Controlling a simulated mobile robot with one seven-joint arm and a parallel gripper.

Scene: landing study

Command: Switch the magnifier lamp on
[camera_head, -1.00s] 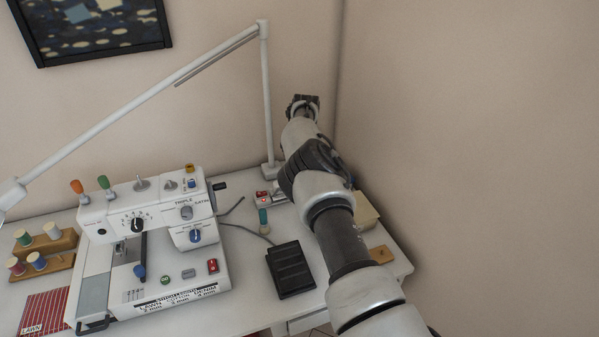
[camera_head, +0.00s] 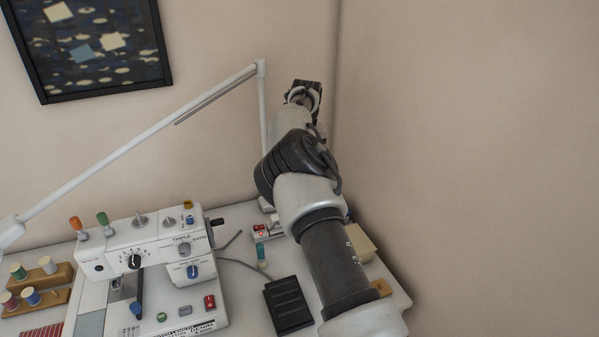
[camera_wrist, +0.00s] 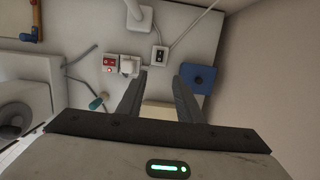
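The magnifier lamp's white jointed arm (camera_head: 140,145) runs from an upright post down to the left; its head is cut off at the left edge. In the head view my gripper (camera_head: 303,93) is high beside the lamp post.
A power strip (camera_wrist: 112,65) with a red lit switch and a white plug lies left of the switch box. A blue square object (camera_wrist: 197,78) lies to its right. The sewing machine (camera_head: 150,255) and black pedal (camera_head: 288,305) stand nearer. Walls close in behind and right.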

